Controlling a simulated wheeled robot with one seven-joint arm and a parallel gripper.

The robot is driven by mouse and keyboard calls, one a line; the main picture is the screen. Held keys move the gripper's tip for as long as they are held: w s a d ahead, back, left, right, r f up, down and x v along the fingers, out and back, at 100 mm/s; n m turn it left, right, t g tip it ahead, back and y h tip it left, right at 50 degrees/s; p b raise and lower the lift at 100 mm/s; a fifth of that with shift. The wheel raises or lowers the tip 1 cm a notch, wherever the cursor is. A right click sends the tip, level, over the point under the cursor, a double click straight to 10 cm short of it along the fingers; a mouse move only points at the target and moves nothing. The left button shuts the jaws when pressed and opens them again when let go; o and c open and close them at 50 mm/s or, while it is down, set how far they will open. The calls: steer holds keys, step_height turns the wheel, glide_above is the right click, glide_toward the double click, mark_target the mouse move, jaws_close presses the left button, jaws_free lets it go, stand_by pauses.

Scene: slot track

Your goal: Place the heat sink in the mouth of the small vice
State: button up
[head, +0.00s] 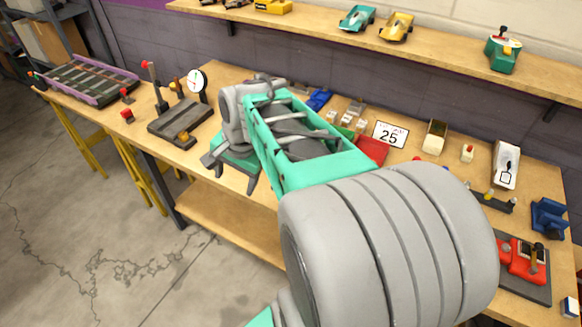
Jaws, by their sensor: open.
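My gripper (231,172) hangs at the end of my teal and grey arm, over the front edge of the workbench, left of the middle of the view. Its fingers are spread and nothing shows between them. A blue block-like thing (548,218) at the far right of the bench looks like the small vice; its mouth is too small to make out. I cannot pick out the heat sink for sure. It may be among the small parts or hidden behind my arm, which covers much of the bench.
A dark plate with a dial gauge (197,82) stands left of my gripper. A red device on a dark base (524,265) sits at the front right. A shelf (420,58) with toy cars runs above the back.

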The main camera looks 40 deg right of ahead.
steer(key=d+f+m+t, duration=0.1)
steer(key=d+f+m, duration=0.1)
steer(key=d+m, duration=0.8)
steer(key=d+f+m, duration=0.2)
steer(key=d+m, duration=0.6)
steer(key=d, duration=0.4)
steer(key=shift+m+y, duration=0.5)
steer(key=x, duration=0.3)
steer(key=d+x, duration=0.1)
steer(key=x, duration=0.3)
steer(key=shift+d+f+b, duration=0.1)
steer(key=shift+d+b, duration=0.15)
steer(key=shift+b, duration=0.15)
steer(key=shift+w+a+f, duration=0.1)
steer(key=shift+f, duration=0.15)
jaws_close()
